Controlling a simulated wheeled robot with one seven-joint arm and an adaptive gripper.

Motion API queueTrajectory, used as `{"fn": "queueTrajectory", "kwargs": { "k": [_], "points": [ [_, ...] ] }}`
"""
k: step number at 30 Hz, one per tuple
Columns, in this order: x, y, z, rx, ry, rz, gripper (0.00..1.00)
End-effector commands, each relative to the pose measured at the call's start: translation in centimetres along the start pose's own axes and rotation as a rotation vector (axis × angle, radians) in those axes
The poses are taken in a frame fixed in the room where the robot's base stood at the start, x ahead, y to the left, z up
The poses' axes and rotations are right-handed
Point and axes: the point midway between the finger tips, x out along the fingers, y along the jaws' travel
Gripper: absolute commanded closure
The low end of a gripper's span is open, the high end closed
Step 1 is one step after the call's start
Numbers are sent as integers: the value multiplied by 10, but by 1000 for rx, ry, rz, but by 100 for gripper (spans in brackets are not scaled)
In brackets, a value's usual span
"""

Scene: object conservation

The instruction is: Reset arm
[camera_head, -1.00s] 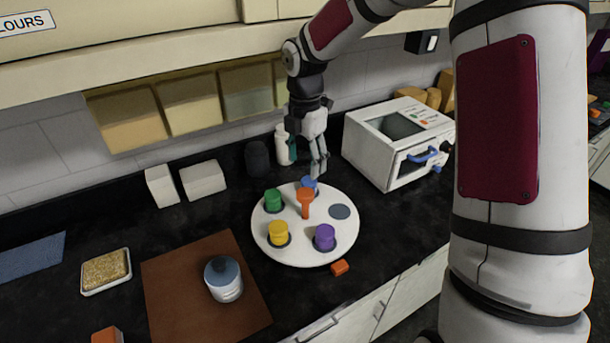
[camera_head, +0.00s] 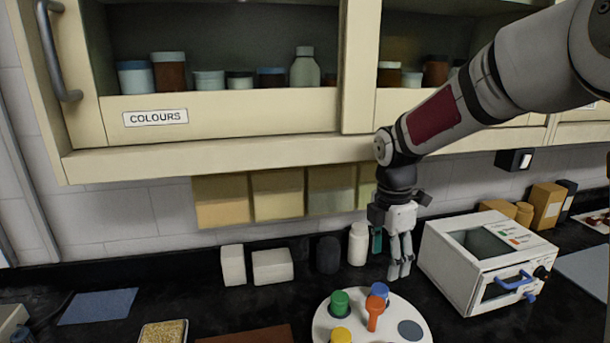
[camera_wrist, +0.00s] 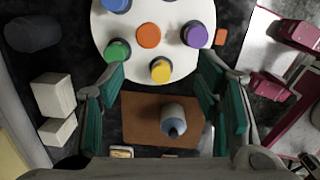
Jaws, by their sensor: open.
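My gripper (camera_head: 400,270) hangs fingers down above the dark counter, just behind the round white turntable (camera_head: 322,325). Its teal-padded fingers stand apart and nothing is between them; they also show in the wrist view (camera_wrist: 165,95). On the turntable are a green piece (camera_head: 340,303), a blue piece (camera_head: 380,290), a yellow piece (camera_head: 341,336) and an orange central knob (camera_head: 374,312). A purple piece (camera_wrist: 195,35) shows in the wrist view. The lower part of the turntable is cut off in the head view.
A white oven-like box (camera_head: 450,262) with a blue handle stands right of my gripper. White blocks (camera_head: 272,266), a dark jar (camera_head: 328,255) and a white bottle (camera_head: 358,244) stand left of it. A shelf cabinet (camera_head: 250,145) overhangs the counter. A grey-lidded jar (camera_wrist: 173,122) is on a brown mat (camera_wrist: 140,110).

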Motion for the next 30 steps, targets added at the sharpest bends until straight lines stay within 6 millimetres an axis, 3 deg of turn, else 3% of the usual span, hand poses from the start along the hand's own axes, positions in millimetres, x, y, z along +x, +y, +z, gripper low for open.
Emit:
{"fn": "queueTrajectory", "kwargs": {
  "k": [1, 6, 15, 24, 30],
  "points": [
    [-15, -10, -3, 71, -23, 16, 42],
    [-53, -44, -10, 350, -68, 75, 42],
    [-104, -112, -25, 858, -56, 213, 42],
    [-130, -182, -44, 1364, 92, 344, 42],
    [-133, -221, -56, 1655, 245, 383, 42]
  ]
}}
